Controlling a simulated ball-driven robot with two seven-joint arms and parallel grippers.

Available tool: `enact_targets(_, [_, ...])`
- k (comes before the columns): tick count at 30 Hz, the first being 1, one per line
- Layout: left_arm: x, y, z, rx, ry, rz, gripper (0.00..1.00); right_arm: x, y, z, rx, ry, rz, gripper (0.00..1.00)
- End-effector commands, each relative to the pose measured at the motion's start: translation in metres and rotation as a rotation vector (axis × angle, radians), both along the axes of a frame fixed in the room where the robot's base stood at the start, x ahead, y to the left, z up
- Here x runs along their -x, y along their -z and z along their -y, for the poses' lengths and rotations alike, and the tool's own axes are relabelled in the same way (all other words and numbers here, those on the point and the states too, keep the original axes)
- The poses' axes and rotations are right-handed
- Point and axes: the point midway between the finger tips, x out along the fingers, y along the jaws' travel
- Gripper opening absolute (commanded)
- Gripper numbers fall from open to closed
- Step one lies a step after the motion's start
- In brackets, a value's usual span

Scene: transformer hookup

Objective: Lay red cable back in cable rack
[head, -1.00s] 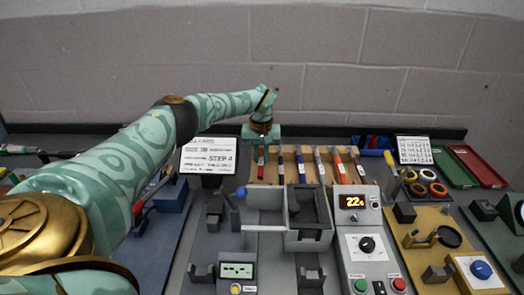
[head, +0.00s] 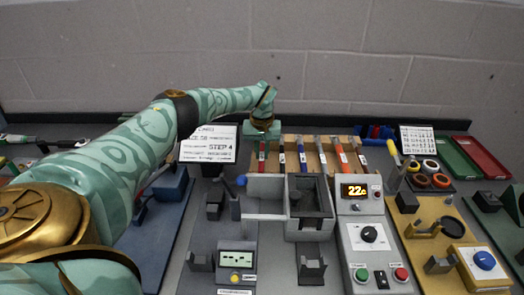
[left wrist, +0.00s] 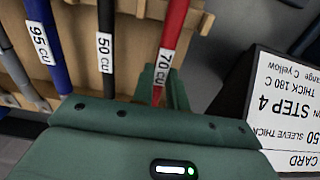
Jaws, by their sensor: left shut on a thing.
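The wooden cable rack (head: 291,143) stands at the back of the bench with several coloured cables lying across it. My left gripper (head: 262,138) is over its left end, shut on the red cable (head: 262,152). In the left wrist view the red cable (left wrist: 171,32) carries a "70 CU" label and runs down between the fingers (left wrist: 162,90). It crosses the rack's wood (left wrist: 135,78) beside a black "50 CU" cable (left wrist: 106,40) and a blue "95 CU" cable (left wrist: 40,40). I cannot tell whether it rests in a slot. My right gripper is not in view.
A "STEP 4" card (head: 208,144) stands just left of the gripper. In front of the rack are a grey fixture (head: 265,187) and a control box (head: 366,235) with a lit display. Green (head: 452,158) and red trays (head: 482,156) lie at the back right.

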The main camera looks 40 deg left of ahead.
Motion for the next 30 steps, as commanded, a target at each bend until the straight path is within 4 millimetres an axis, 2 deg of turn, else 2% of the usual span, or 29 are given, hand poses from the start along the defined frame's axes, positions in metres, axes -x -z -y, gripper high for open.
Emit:
enact_targets(21, [-0.0002,0.0052,-0.0002,0.0,0.0,0.0,0.0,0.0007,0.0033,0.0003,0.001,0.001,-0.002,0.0])
enact_targets(22, [-0.0002,0.0048,-0.0001,-0.001,0.0,0.001,0.23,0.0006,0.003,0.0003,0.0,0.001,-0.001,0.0])
enact_targets(24, [-0.0002,0.0046,-0.0001,-0.001,0.0,0.001,0.4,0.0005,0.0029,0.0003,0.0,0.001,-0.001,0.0])
enact_targets(30, [-0.0001,0.0047,-0.0002,-0.001,0.0,0.001,0.4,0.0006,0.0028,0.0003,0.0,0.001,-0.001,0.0])
